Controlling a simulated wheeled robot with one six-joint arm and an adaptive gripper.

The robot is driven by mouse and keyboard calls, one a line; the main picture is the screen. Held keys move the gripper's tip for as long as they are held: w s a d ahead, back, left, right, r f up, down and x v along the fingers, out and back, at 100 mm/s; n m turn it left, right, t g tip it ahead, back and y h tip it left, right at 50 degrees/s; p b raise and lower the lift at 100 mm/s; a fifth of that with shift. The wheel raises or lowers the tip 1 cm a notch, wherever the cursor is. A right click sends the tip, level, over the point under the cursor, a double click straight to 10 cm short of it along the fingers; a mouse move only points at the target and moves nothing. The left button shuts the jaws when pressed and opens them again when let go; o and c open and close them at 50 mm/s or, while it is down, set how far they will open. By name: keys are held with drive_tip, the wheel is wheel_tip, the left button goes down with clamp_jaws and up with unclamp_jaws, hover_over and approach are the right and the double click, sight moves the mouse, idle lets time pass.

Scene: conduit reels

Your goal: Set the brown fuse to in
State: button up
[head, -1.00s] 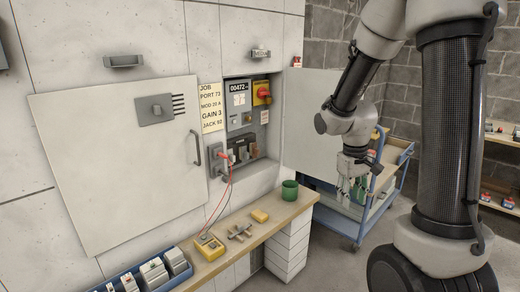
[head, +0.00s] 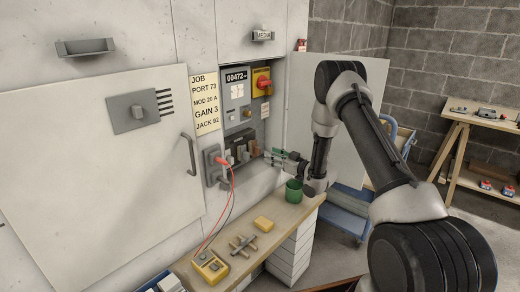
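The brown fuse (head: 252,147) is at the right end of a row of fuse handles in the recessed panel in the head view. It is too small to tell how far it sits in or out. I cannot see any contact with the fuse. A grey fuse (head: 228,157) and a paler one (head: 241,153) stand to its left.
A red rotary switch (head: 262,82) and a counter (head: 236,77) are above the fuses. A green cup (head: 294,191) stands below my gripper. An open door stands behind my arm.

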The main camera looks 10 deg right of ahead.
sight(260, 150)
drive_tip(key=x, duration=0.7)
drive_tip(key=shift+w+a+r, duration=0.25)
drive_tip(key=shift+w, duration=0.05)
clamp_jaws()
